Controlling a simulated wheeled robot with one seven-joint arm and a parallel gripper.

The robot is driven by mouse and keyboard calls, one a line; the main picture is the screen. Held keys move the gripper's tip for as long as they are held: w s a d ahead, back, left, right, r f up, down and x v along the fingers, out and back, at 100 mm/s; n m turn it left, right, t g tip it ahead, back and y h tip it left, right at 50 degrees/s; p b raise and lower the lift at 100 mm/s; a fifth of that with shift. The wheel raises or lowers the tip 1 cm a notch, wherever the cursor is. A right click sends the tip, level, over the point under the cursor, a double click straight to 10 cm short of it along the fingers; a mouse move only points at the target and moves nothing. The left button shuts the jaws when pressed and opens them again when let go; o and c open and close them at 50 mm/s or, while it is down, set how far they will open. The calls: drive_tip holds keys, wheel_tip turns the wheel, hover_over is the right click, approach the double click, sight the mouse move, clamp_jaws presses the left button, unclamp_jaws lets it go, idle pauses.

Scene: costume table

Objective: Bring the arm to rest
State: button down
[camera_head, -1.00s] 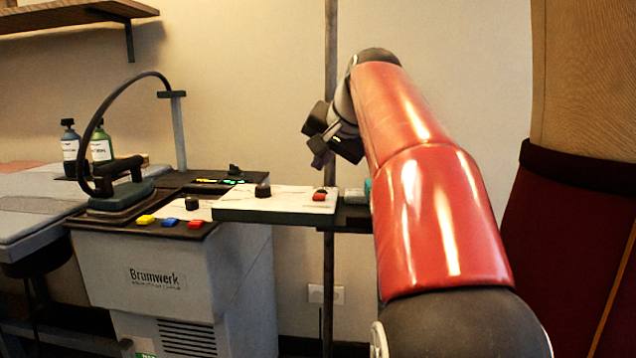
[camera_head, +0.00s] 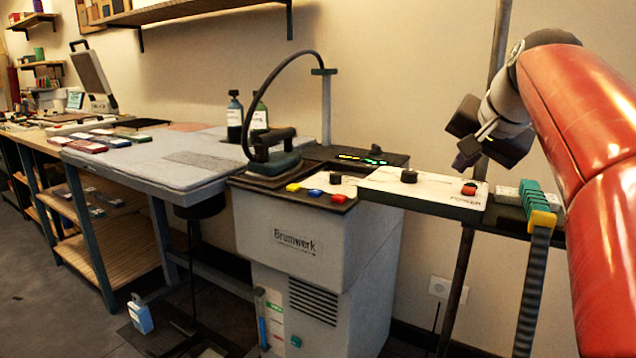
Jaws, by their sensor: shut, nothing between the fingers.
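My red arm (camera_head: 590,120) reaches in from the right side of the head view and bends at its dark wrist. My gripper (camera_head: 472,153) hangs at the end of the arm, in the air above the white control box (camera_head: 425,190). Its fingers are shut, with nothing seen between them. It appears apart from the box, near the upright pole (camera_head: 497,75) behind it.
A grey steam station (camera_head: 300,235) stands below, with a steam iron (camera_head: 272,155) on top. Bottles (camera_head: 235,118) stand behind it. A padded table (camera_head: 165,155) extends left. A striped strap with a yellow clip (camera_head: 542,220) hangs beside my arm.

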drive_tip(key=s+a+f+n+g, duration=0.1)
drive_tip(key=s+a+f+n, duration=0.2)
drive_tip(key=s+a+f, duration=0.3)
drive_tip(key=s+a+f+n+g, duration=0.2)
drive_tip(key=s+a+f+n, duration=0.2)
drive_tip(key=s+f, duration=1.3)
wheel_tip(320, 180, down, 5)
drive_tip(key=shift+a+n, duration=0.3)
drive_tip(key=shift+a, duration=0.6)
